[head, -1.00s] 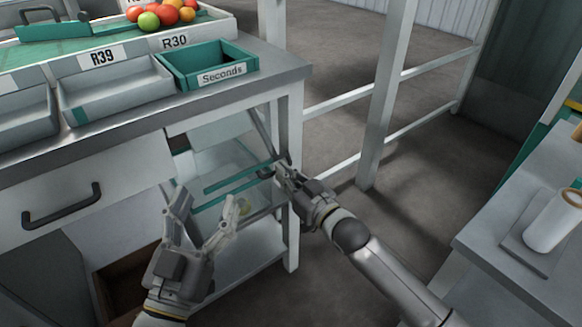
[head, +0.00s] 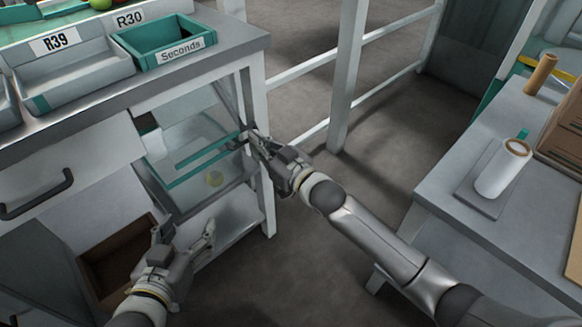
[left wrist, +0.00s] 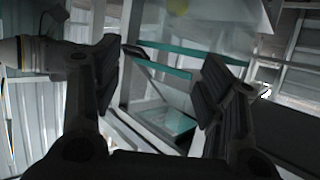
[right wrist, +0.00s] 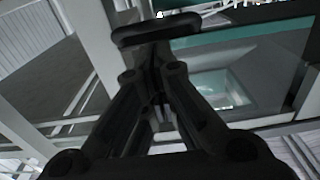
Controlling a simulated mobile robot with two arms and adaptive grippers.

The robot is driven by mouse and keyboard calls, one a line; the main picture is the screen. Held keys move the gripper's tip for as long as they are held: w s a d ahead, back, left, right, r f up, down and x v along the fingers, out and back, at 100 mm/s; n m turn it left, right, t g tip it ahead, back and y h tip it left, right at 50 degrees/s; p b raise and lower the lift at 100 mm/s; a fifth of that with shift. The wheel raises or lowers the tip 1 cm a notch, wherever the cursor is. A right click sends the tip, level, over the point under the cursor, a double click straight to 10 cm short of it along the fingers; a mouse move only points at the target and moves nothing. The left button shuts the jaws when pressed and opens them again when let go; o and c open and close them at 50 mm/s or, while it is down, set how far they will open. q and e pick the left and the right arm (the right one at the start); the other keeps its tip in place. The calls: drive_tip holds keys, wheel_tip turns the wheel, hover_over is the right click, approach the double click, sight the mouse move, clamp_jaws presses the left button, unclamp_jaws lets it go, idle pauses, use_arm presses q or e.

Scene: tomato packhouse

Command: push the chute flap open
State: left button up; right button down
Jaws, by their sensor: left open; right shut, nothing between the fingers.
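The chute flap (head: 205,163) looks like a clear pane with teal edges, under the bench below the Seconds bin. A teal edge (left wrist: 165,62) also shows in the left wrist view. My right gripper (head: 250,138) is shut and empty at the flap's right end, beside a dark handle. In the right wrist view this handle (right wrist: 155,28) lies just beyond the fingertips; I cannot tell whether they touch. My left gripper (head: 184,232) is open and empty, lower and in front of the flap. I cannot tell how far the flap is open.
The teal Seconds bin (head: 165,58) stands on the bench above. A bench leg (head: 264,195) is close to my right gripper. A side table (head: 450,180) with a roll stands at right. Floor between is clear.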

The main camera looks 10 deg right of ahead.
use_arm(q)
drive_tip(key=s+a+f+g+y+p, duration=0.2)
drive_tip(key=s+a+f+g, duration=0.2)
drive_tip(key=s+f+g, duration=0.3)
drive_tip(key=s+f, duration=0.1)
drive_tip(key=s, duration=0.3)
drive_tip(key=shift+f+n+g+p, duration=0.3)
drive_tip(key=shift+f, duration=0.1)
use_arm(e)
drive_tip(key=v, duration=1)
drive_tip(key=shift+s+d+f, duration=0.15)
drive_tip(key=shift+s+f, duration=0.05)
drive_tip(key=shift+f, duration=0.25)
